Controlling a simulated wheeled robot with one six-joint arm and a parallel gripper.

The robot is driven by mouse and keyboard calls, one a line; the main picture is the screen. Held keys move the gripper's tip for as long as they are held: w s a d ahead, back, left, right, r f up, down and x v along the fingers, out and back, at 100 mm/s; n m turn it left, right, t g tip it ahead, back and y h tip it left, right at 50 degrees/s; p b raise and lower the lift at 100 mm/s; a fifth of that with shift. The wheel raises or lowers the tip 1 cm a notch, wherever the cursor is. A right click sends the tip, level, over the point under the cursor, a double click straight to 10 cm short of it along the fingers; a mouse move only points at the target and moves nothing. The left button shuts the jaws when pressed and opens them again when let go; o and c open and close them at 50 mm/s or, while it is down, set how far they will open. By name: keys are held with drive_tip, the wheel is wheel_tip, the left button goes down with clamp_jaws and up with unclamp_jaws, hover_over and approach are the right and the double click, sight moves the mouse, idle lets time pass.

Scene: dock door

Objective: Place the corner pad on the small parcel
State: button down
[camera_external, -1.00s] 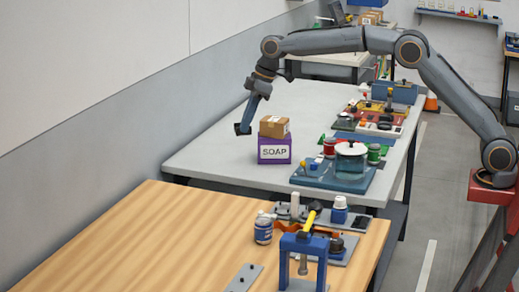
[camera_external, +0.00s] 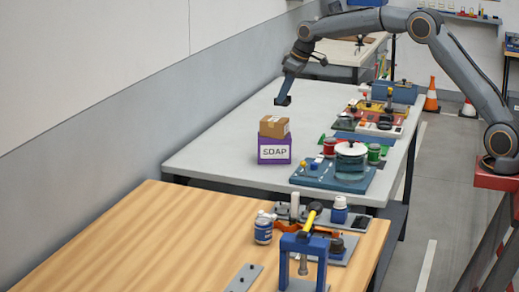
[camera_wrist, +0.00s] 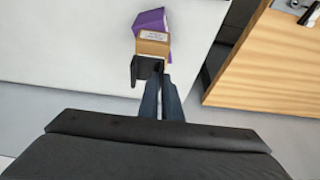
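The small parcel (camera_external: 274,126), a brown cardboard box with tape, sits on a purple SOAP box (camera_external: 274,151) on the grey table. Both show at the top of the wrist view, the parcel (camera_wrist: 152,44) just beyond the fingertips. My gripper (camera_external: 286,92) is raised above the table, apart from the parcel and beyond it in the external view. Its blue fingers are shut on the black corner pad (camera_wrist: 146,68), which also shows as a small dark piece (camera_external: 283,101) at the fingertips. The pad partly hides the parcel's near edge in the wrist view.
A glass pot with a white lid (camera_external: 351,162) stands on a blue board right of the boxes, with jars and trays behind. A wooden table (camera_external: 150,240) with a blue press and bottles is in front. The grey table left of the boxes (camera_external: 215,155) is clear.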

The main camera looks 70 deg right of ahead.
sight(285, 105)
drive_tip(key=shift+f+p, duration=0.75)
drive_tip(key=shift+f, duration=2.05)
drive_tip(key=shift+f, duration=0.1)
drive_tip(key=c, duration=2)
unclamp_jaws()
drive_tip(key=shift+r, duration=0.3)
drive_tip(key=b+v, duration=0.3)
drive_tip(key=v, duration=0.8)
drive_tip(key=shift+s+r, duration=0.25)
